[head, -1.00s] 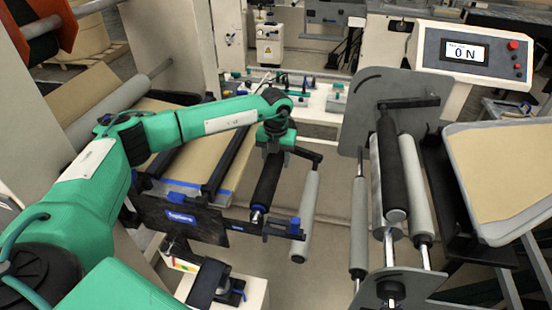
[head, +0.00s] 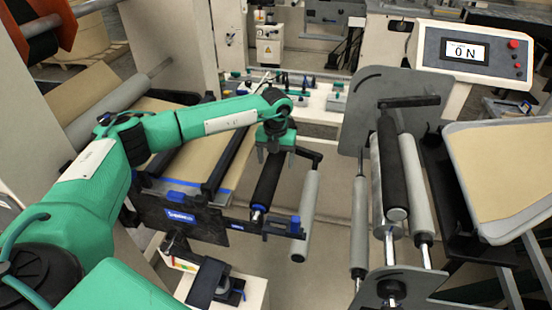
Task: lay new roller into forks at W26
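A black roller (head: 267,182) lies lengthwise at the middle, its silver near end at a blue fork piece (head: 258,209) on a dark crossbar. Its far end is under my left gripper (head: 275,155) and is partly hidden. My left gripper points down over that far end. Its fingers look spread to either side of the roller, apart from it as far as I can tell. A label sits on the dark front plate (head: 182,217), but I cannot read W26 anywhere. My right gripper is not in view.
A grey roller (head: 306,205) hangs just right of the black one. Further right stand a grey side plate (head: 385,95), another black roller (head: 391,165) and more grey rollers. A display (head: 467,52) reads 0 N. Brown web (head: 195,150) lies left.

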